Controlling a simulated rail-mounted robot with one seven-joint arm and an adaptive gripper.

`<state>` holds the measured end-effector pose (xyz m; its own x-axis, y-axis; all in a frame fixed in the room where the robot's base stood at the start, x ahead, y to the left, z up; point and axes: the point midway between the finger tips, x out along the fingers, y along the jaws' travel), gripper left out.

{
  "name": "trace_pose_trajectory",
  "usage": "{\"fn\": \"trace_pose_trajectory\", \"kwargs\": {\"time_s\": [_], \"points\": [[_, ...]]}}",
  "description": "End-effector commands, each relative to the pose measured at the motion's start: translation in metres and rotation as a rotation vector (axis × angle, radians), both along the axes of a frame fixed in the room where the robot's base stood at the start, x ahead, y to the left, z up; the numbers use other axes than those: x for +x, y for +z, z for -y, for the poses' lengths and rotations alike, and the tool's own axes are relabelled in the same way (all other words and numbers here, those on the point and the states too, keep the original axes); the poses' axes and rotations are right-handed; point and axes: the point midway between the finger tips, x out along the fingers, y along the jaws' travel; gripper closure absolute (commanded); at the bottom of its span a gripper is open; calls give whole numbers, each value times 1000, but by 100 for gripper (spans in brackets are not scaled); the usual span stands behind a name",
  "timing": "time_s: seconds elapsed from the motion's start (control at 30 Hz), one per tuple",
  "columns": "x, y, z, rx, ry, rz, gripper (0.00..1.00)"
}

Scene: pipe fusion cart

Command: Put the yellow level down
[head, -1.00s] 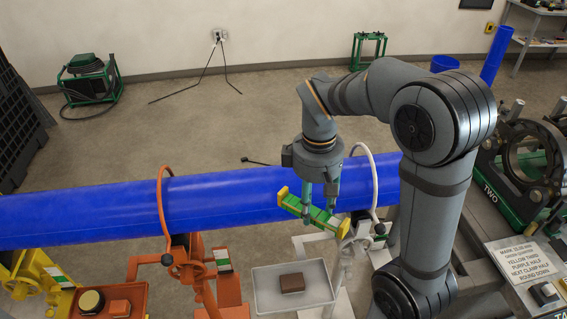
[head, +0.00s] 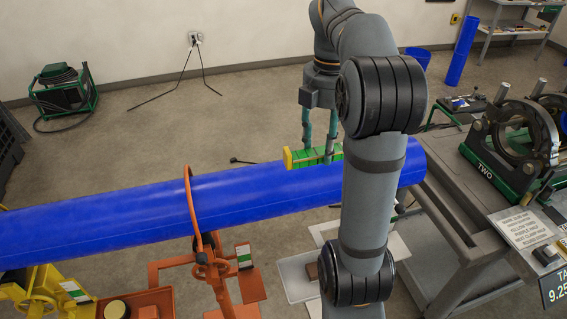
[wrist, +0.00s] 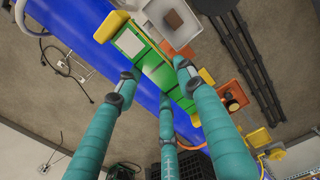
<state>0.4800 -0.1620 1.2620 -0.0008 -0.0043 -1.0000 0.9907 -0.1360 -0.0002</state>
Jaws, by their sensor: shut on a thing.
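The yellow level (head: 318,157) has a mostly green body with yellow ends. My gripper (head: 317,158) is shut on it, its teal fingers reaching down to it. In the head view the level lies level, across the upper edge of the blue pipe (head: 110,217); I cannot tell whether it touches the pipe. My arm hides its right end. In the wrist view the level (wrist: 160,70) lies slantwise between the fingertips (wrist: 155,82), with the blue pipe behind it.
An orange pipe stand (head: 212,262) holds the pipe. A light tray (head: 292,282) with a brown block (head: 312,271) stands below, partly behind my arm. The fusion cart (head: 450,172) with its clamp rings (head: 528,140) is on the right. The floor behind the pipe is mostly open.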

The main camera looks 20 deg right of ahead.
Motion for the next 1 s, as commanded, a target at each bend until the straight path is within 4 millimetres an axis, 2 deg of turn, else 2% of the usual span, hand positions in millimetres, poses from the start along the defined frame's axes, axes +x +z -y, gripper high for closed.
{"fn": "trace_pose_trajectory", "kwargs": {"time_s": [0.33,0.5,0.67,0.9,1.0], "points": [[75,-43,3,1,1,-4,95],[103,-59,4,0,0,-1,95],[111,-68,4,0,0,0,95],[111,-100,4,0,0,-2,95],[111,-107,4,1,-1,0,95]]}}
